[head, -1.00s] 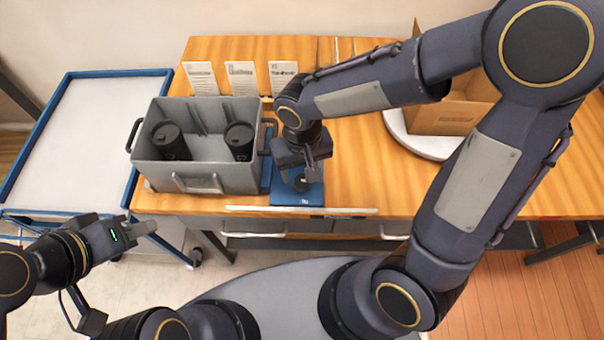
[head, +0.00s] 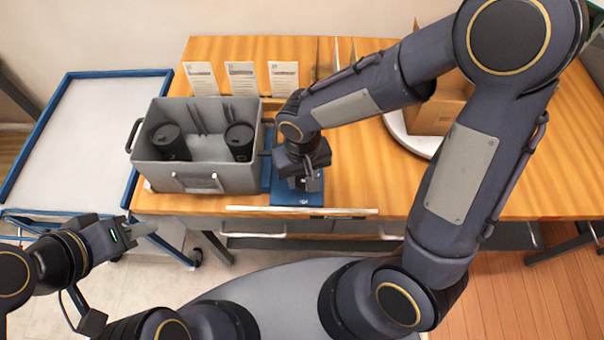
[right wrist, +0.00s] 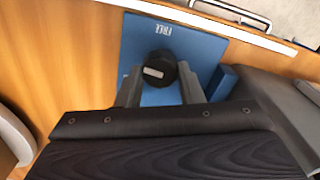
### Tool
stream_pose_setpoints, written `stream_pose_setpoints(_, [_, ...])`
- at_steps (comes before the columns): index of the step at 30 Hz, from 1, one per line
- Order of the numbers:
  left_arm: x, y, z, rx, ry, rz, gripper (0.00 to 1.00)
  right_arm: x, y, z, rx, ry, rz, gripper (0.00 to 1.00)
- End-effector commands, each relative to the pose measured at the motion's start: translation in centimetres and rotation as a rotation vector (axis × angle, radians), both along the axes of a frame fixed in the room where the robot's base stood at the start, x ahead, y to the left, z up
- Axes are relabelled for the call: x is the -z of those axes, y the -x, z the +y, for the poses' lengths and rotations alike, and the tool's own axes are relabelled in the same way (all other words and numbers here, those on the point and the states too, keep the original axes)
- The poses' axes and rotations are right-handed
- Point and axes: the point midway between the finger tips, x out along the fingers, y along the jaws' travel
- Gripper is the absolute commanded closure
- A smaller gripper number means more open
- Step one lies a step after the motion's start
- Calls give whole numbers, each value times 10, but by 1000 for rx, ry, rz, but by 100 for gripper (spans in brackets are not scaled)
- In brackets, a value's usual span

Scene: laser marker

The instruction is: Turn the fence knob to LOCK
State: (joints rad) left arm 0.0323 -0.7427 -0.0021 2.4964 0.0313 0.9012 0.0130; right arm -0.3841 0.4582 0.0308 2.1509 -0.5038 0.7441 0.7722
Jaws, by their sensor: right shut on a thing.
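The fence knob (right wrist: 160,68) is a round black knob with a pale bar mark on top, mounted on a blue plate (right wrist: 205,48). In the head view the right gripper (head: 309,184) is down over the blue plate (head: 290,198) and hides most of the knob. My left gripper (head: 143,229) is off the table at the lower left, holding nothing visible.
A grey bin (head: 195,182) with black cups stands left of the blue plate. Several white cards (head: 241,77) stand behind. A cardboard box (head: 440,115) is at the back right. A blue-edged cart (head: 75,130) is at the left. A pale bar (head: 340,211) runs along the table's front edge.

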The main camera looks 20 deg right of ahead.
Motion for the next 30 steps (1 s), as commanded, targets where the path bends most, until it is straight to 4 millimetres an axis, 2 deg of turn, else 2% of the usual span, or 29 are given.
stream_pose_setpoints(8, [3,0,0,0,0,0,68,0,0,0,-70,-1,-1,89])
stream_pose_setpoints(30, [11,0,0,0,0,0,68,-1,0,1,-572,0,-1,89])
